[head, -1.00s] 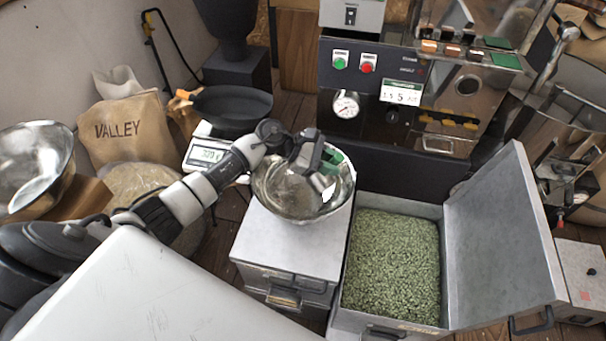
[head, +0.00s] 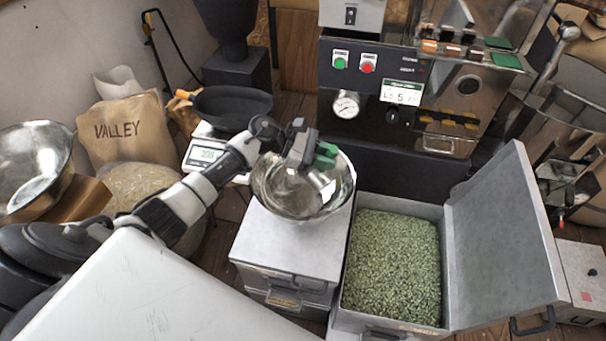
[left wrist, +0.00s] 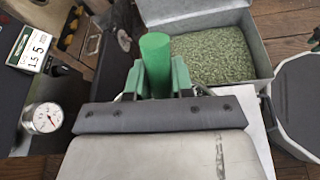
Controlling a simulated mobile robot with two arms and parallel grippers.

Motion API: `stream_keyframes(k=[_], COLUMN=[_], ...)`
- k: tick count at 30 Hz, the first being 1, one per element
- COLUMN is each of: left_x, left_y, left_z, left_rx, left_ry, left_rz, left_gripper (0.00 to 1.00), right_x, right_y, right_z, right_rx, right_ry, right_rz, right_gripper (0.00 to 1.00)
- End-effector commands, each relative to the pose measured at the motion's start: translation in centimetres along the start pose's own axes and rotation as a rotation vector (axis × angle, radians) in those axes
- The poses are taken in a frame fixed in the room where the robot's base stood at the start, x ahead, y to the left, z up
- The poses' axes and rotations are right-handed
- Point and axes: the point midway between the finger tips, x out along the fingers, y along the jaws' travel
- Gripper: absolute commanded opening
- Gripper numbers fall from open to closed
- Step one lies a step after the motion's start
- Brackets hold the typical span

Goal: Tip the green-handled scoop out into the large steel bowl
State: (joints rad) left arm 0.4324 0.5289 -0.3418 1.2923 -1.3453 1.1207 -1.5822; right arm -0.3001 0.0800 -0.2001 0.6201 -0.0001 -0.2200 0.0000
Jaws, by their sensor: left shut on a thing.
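My left gripper (head: 318,153) is shut on the green handle (head: 327,149) of the scoop. The handle also shows large in the left wrist view (left wrist: 156,65), between the fingers. The scoop's metal head (head: 320,178) hangs tilted over a steel bowl (head: 273,198), which stands on a pale cabinet. I cannot make out any beans in the scoop or the bowl; the arm and gripper hide part of the bowl's far side. Another steel bowl (head: 55,150) stands at the far left. My right gripper is not in view.
An open metal bin (head: 450,235) of green beans (head: 395,265) stands right of the cabinet (head: 290,245), its lid raised at the right. A roaster panel (head: 365,75) rises behind. A scale (head: 206,157) with a dark pan (head: 232,105) is behind my arm.

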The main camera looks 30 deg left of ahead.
Motion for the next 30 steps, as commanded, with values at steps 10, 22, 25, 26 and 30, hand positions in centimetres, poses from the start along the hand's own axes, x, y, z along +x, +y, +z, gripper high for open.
stream_keyframes(k=[10,22,25,26,30], left_x=[-0.5,-1.3,-1.5,-1.6,-1.9], left_y=[0.4,1.0,1.2,1.2,1.4], left_z=[0.1,-0.3,-0.4,-0.4,-0.5], left_rx=[-0.027,-0.056,-0.065,-0.067,-0.078], left_ry=[-0.040,-0.084,-0.094,-0.097,-0.113], left_rz=[0.000,-0.001,-0.002,-0.002,-0.004], left_gripper=[0.00,0.00,0.00,0.00,0.00], right_x=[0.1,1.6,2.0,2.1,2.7], right_y=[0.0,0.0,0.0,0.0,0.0], right_z=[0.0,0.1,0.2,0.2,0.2], right_rx=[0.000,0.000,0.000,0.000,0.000], right_ry=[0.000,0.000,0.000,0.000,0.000], right_rz=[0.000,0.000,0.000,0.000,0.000], right_gripper=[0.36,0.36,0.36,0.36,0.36])
